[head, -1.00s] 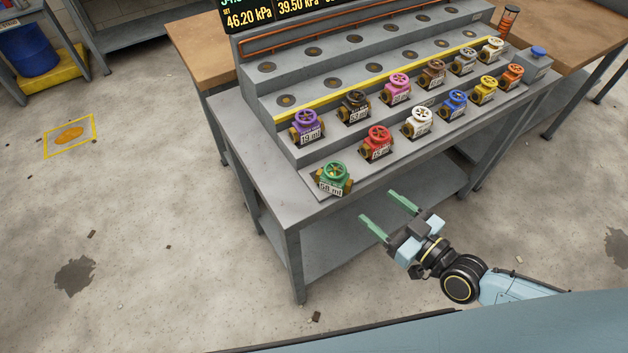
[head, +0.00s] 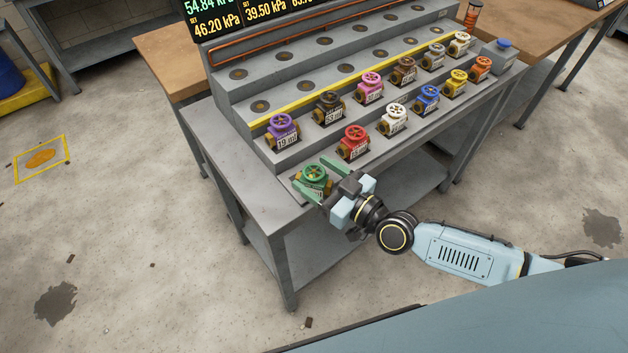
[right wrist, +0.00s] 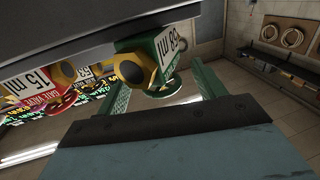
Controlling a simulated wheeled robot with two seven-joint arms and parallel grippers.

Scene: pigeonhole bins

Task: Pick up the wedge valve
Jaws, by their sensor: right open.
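A green valve (head: 314,179) with a handwheel and a "58 ml" label stands at the front left end of the lowest step of the bench rack. No label that I can read says "wedge valve". My right gripper (head: 308,171) is open, its two green fingers on either side of the green valve. In the right wrist view the green valve (right wrist: 150,58) shows between the fingers with its label and brass port. I cannot tell whether the fingers touch it. My left gripper is not in view.
A red valve (head: 354,140) stands nearest; its label reads "gate valve" in the wrist view. A purple valve (head: 282,130), a white valve (head: 393,118), a blue valve (head: 427,97) and several others line the steps. A blue-topped grey box (head: 498,55) sits at the right end.

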